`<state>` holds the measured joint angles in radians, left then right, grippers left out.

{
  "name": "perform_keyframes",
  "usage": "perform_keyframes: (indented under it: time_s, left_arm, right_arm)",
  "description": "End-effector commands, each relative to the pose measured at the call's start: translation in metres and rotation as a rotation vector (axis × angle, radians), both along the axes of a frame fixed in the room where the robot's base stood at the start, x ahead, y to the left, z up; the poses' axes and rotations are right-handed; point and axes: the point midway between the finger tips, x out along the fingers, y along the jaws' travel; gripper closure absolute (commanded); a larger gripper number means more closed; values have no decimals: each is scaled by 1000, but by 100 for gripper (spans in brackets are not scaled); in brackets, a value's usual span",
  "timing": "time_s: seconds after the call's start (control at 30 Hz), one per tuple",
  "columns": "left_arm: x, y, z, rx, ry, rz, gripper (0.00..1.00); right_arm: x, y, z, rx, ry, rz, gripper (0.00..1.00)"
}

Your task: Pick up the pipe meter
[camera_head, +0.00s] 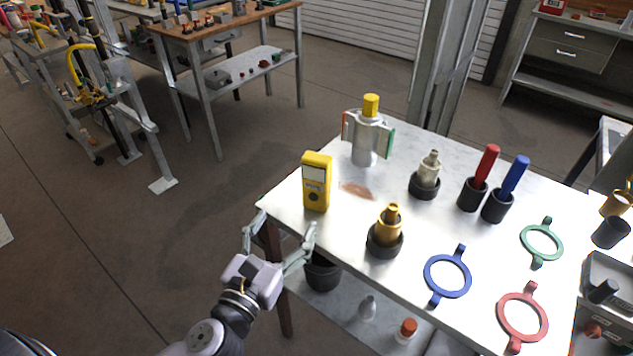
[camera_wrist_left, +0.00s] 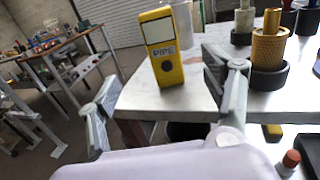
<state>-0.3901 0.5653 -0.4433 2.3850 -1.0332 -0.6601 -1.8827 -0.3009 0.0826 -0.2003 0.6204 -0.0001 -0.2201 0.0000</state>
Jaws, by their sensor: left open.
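The pipe meter (camera_head: 316,182) is a yellow upright box with a pale screen and a dark round knob. It stands near the left corner of the metal table (camera_head: 330,232). In the left wrist view the pipe meter (camera_wrist_left: 161,46) shows the word PIPE on its front. My left gripper (camera_head: 279,226) is open and empty at the table's near left edge, in front of and a little left of the meter. In the left wrist view its fingers (camera_wrist_left: 165,100) are spread apart, with the meter beyond them and between them. My right gripper is not in view.
Right of the meter stands a brass fitting in a black cup (camera_head: 385,238). Behind is a silver cylinder with a yellow top (camera_head: 368,135). Red (camera_head: 483,170) and blue (camera_head: 511,180) handles stand in black cups. Coloured rings, including a blue one (camera_head: 447,275), lie to the right.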

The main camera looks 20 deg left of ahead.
Motion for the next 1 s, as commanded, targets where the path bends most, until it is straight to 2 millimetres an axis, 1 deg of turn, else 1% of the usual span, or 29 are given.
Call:
perform_keyframes:
  time_s: [0.03, 0.3, 0.4, 0.5, 0.67, 0.73, 0.9, 1.0]
  left_arm:
    - [11, -1, 5, 0, -5, 1, 27]
    - [70, -5, 3, -4, -3, 2, 27]
    - [88, -6, 3, -5, -2, 0, 27]
    - [100, -7, 1, -5, 0, 0, 27]
    - [110, -8, 0, -5, 1, 0, 27]
    - [117, -9, -1, -6, 1, 0, 27]
    - [143, -11, -4, -7, 1, 0, 27]
    - [154, -12, -5, -6, 1, 0, 27]
  right_arm:
    - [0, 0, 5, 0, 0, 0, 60]
    - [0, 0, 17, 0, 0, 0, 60]
    - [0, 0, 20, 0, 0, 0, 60]
    - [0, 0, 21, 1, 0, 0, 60]
    - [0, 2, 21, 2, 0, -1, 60]
    - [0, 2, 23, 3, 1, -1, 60]
    - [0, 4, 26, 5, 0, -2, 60]
    - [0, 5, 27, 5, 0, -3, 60]
